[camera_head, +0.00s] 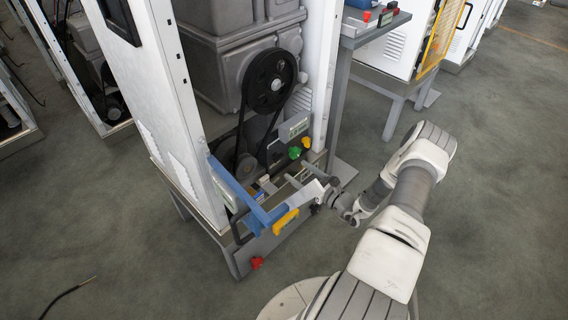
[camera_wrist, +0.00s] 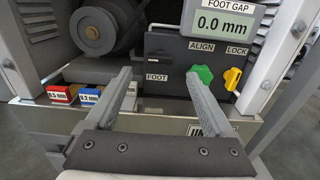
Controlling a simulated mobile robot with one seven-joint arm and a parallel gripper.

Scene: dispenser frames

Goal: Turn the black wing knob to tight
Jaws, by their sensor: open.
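I cannot clearly make out a black wing knob in either view. A small dark shape (camera_head: 315,208) shows at the right front of the machine's base in the head view, too small to identify. My gripper (camera_wrist: 158,74) is open and empty in the wrist view, its two fingers pointing at a dark panel (camera_wrist: 165,46). A green knob (camera_wrist: 204,74) under ALIGN shows just beyond the right fingertip. A yellow knob (camera_wrist: 232,79) under LOCK is right of it. The display (camera_wrist: 222,24) reads FOOT GAP 0.0 mm.
A red block (camera_wrist: 62,94) marked 0.5 mm and a blue block (camera_wrist: 89,96) marked 0.2 mm sit left of my fingers. The blue bar (camera_head: 235,185) and white cabinet wall (camera_head: 150,100) bound the left. A red knob (camera_head: 257,262) is low in front.

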